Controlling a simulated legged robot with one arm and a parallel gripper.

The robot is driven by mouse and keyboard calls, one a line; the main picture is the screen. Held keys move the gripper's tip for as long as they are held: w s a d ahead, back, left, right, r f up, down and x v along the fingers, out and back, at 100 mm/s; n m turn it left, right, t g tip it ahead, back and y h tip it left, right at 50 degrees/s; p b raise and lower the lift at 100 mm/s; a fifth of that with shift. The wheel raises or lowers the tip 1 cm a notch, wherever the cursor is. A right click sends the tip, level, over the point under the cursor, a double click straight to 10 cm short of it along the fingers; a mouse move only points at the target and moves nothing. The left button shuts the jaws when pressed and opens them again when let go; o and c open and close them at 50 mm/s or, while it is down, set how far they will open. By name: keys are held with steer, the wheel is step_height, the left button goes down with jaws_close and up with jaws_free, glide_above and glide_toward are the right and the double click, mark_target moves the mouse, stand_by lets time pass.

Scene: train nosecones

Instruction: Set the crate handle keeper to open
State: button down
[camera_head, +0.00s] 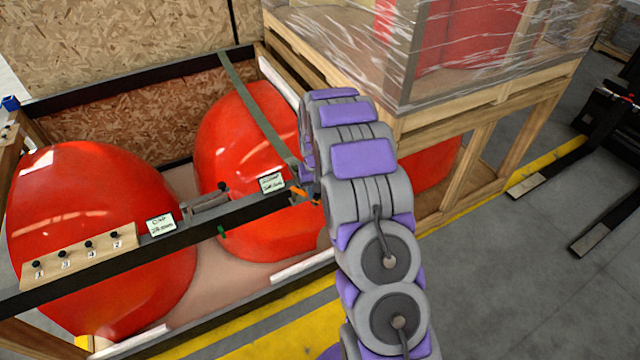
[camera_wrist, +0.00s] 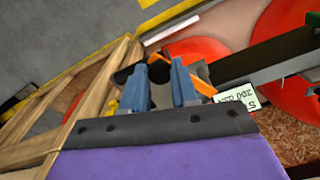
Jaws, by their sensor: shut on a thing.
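My gripper (camera_wrist: 163,85) shows in the wrist view with its two blue fingers around a dark rounded part (camera_wrist: 160,70), shut on it. The fingers hide much of that part, so I cannot tell its full shape or whether it is the keeper. An orange piece (camera_wrist: 203,87) sits just right of the right finger. In the head view the orange piece (camera_head: 299,191) shows at the black crate rail (camera_head: 245,208), beside my arm, which hides the gripper. A grey handle-like fitting (camera_head: 205,201) with a dark knob lies farther left on the rail.
Large red nosecones (camera_head: 100,230) fill the open crate. A strap (camera_head: 250,105) crosses it. White labels (camera_head: 160,225) and a wooden board with numbered black pegs (camera_head: 80,253) are on the rail. A wrapped wooden crate (camera_head: 480,110) stands right. Grey floor is open at the lower right.

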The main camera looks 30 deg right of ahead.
steer(key=a+m+p, duration=0.1)
steer(key=a+m, duration=0.6)
steer(key=m, duration=0.2)
steer(key=shift+s+a+m, duration=0.25)
steer(key=shift+a+m, duration=0.1)
steer(key=shift+m, duration=0.05)
steer(key=shift+r, duration=0.15)
steer(key=c, duration=0.8)
jaws_free()
steer(key=shift+c, duration=0.2)
